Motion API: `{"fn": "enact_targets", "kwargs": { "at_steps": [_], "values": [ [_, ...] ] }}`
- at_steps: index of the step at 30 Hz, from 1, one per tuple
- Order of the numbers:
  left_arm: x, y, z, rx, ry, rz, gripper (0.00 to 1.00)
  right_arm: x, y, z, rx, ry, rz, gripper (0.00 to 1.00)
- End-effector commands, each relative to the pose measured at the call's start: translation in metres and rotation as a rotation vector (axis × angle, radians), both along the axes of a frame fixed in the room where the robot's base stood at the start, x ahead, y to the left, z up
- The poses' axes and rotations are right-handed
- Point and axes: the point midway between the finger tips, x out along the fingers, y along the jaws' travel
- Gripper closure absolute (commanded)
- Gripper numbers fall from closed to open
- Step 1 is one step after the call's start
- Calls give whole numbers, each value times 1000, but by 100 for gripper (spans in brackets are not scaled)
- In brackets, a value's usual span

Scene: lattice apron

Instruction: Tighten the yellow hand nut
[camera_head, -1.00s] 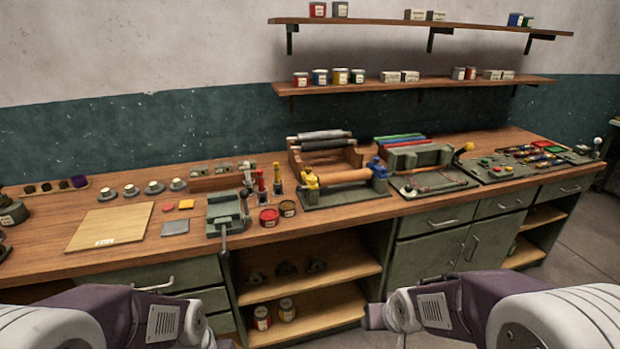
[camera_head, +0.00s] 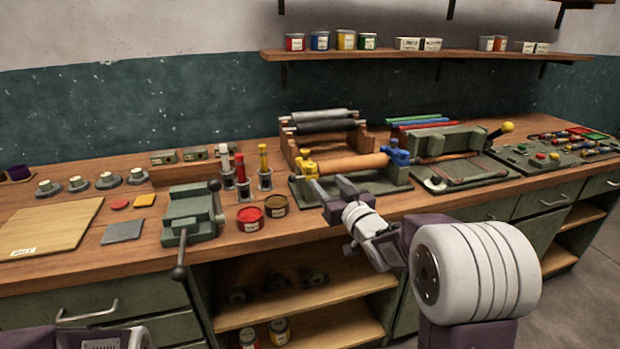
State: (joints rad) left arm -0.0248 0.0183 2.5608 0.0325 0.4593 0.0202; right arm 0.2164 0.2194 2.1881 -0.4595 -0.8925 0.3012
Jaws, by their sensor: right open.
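The yellow hand nut (camera_head: 307,169) sits at the left end of a tan roller (camera_head: 350,169) in a green-grey stand (camera_head: 375,186) on the workbench. A blue hand nut (camera_head: 398,155) is at the roller's right end. My right gripper (camera_head: 328,188) is open and empty, just in front of and to the right of the yellow nut, with no visible contact. Its fingers hide part of the stand's front. My left gripper is not in view; only part of my left arm shows at the bottom left.
Left of the stand are red and brown tins (camera_head: 249,217), handled tools in holders (camera_head: 263,170) and a green vise (camera_head: 192,213). A rack of dark rollers (camera_head: 325,127) stands behind. A green press (camera_head: 440,141) with a yellow-knobbed lever is to the right.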

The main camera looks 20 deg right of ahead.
Motion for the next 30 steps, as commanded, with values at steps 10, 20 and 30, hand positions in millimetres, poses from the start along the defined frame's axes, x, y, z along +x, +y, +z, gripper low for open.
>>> {"fn": "enact_targets", "kwargs": {
  "at_steps": [10, 20, 30],
  "values": [
    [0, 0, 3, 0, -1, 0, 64, 48, 8, 1, 1, 1, 2, 47],
    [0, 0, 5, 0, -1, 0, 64, 89, 12, 1, 0, 2, 0, 47],
    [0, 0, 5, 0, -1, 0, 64, 90, 13, 2, 0, 2, 0, 78]
  ]
}}
